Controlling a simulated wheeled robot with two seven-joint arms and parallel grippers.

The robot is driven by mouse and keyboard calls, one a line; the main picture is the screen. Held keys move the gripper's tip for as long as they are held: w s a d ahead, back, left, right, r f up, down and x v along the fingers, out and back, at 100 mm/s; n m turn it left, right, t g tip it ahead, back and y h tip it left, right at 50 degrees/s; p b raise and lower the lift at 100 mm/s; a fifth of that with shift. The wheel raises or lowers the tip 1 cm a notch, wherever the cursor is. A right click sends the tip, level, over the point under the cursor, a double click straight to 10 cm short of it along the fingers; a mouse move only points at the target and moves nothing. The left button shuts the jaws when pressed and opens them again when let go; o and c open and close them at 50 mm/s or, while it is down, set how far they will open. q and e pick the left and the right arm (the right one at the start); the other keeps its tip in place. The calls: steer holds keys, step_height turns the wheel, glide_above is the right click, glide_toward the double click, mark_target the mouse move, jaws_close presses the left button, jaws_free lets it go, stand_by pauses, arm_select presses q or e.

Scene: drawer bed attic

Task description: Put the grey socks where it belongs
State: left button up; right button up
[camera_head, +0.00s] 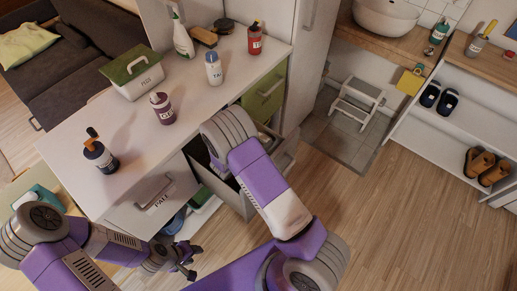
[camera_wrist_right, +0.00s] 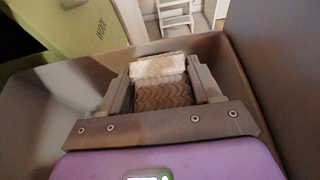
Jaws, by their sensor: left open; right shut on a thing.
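My right gripper (camera_wrist_right: 162,82) is inside an open drawer (camera_wrist_right: 268,95) and is shut on a folded knitted bundle, the socks (camera_wrist_right: 165,92). The bundle has a zigzag pattern and looks tan-brown with a paler band at its far end. In the head view my right arm covers the gripper and the socks; the open drawer (camera_head: 237,195) under the counter shows around it.
The counter (camera_head: 200,110) holds a lidded box (camera_head: 133,76), several bottles and a brush. A green drawer front (camera_head: 266,92) labelled WOOL in the wrist view (camera_wrist_right: 75,35) is above the open drawer. A step stool (camera_head: 357,100) and shoe shelf (camera_head: 455,125) stand right. Floor is clear at lower right.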

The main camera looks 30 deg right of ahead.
steer(key=shift+f+b, duration=0.5)
steer(key=shift+f, duration=1.25)
steer(key=shift+f, duration=0.15)
steer(key=o, duration=1.1)
steer(key=shift+c, duration=0.2)
steer(key=shift+r, duration=0.25)
steer(key=p+v, duration=0.2)
steer(key=v, duration=1)
steer(key=shift+f, duration=0.15)
